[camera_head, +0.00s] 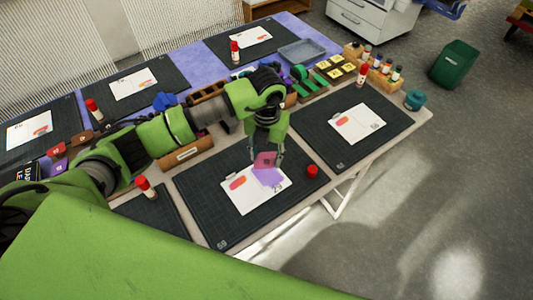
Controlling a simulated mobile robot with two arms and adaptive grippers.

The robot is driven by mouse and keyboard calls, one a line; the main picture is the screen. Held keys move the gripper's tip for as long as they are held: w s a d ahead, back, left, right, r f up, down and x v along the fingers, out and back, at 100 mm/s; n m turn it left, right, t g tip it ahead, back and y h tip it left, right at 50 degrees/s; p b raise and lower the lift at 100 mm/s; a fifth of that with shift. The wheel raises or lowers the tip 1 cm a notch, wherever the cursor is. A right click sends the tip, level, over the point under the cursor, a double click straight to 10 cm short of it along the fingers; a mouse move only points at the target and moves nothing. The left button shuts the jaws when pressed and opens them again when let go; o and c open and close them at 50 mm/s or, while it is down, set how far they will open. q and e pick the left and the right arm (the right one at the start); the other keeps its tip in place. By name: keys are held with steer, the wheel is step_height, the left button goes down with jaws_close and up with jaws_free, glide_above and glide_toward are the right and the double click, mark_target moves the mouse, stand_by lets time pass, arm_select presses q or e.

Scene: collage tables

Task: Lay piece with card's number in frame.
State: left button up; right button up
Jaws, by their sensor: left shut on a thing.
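My left gripper (267,157) is over the front middle work mat, fingers pointing down. It is shut on a pink piece (264,160); any number on it is too small to read. Below it, a white sheet (248,202) lies on the dark mat (220,232). The sheet bears an orange-red patch (237,183) at its left and a purple patch (268,177) at its upper right, partly under the gripper. I cannot tell whether the held piece touches the sheet. Small yellow number cards (335,73) lie at the back right. My right gripper is out of view.
A red cap (312,171) stands right of the sheet. A glue stick (146,187) is at the left. Another mat with a sheet (357,123) lies to the right, near a teal jar (415,100). Wooden holders (186,153) stand behind the mat. A blue tray (302,52) is farther back.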

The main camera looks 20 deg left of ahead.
mark_target(266, 175)
arm_select(q)
steer(key=n, duration=0.1)
steer(key=f+n, duration=0.1)
steer(key=n, duration=0.2)
steer(key=shift+w+f+p, duration=0.15)
steer(key=shift+f+p, duration=0.15)
steer(key=shift+f+n, duration=0.25)
steer(key=shift+n, duration=0.05)
steer(key=shift+f+b, duration=2.35)
steer(key=shift+f, duration=0.75)
steer(key=o, duration=0.8)
steer(key=shift+c, duration=0.2)
